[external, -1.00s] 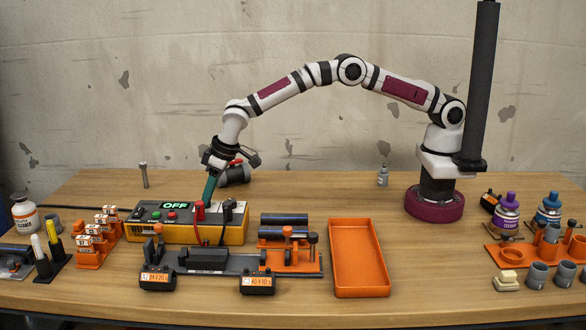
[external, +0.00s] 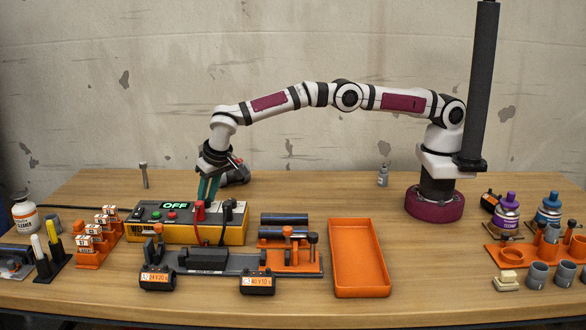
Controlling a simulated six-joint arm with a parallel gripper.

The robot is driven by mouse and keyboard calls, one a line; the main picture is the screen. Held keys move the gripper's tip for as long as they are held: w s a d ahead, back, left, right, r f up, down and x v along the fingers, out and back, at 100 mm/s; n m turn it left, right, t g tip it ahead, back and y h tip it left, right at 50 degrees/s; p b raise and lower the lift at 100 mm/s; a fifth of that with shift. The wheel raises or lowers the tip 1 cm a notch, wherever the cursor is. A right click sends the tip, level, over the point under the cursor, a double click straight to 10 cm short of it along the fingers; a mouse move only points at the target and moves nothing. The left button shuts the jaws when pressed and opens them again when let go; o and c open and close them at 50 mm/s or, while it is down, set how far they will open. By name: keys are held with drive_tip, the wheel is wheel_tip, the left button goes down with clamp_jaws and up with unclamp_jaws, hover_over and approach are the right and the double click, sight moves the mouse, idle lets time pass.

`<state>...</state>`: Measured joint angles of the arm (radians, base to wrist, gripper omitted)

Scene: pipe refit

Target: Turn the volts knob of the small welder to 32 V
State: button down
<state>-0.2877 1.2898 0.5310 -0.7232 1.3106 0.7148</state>
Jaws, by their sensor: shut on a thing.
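The small welder (external: 188,233) is the yellow box with a dark top panel at the left of the bench. Its lit display (external: 174,205) reads OFF. A red button and a green button sit below the display. My gripper (external: 208,191) points down at the right part of the panel, behind the red plug (external: 199,209). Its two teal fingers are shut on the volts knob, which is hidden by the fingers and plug. The knob's pointer and scale cannot be read from here.
A black plug (external: 229,206) stands right of the red one, with leads running forward. A clamp fixture (external: 215,262) with black labelled blocks is in front. Dark pipes (external: 284,219) and an empty orange tray (external: 360,258) lie to the right.

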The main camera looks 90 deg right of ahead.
drive_tip(key=shift+m, duration=0.6)
idle(0.3)
drive_tip(key=c, duration=0.6)
unclamp_jaws()
drive_tip(key=v, duration=1.5)
drive_tip(key=shift+w+a+r, duration=0.15)
drive_tip(key=shift+a+r, duration=0.15)
drive_tip(key=shift+r, duration=0.1)
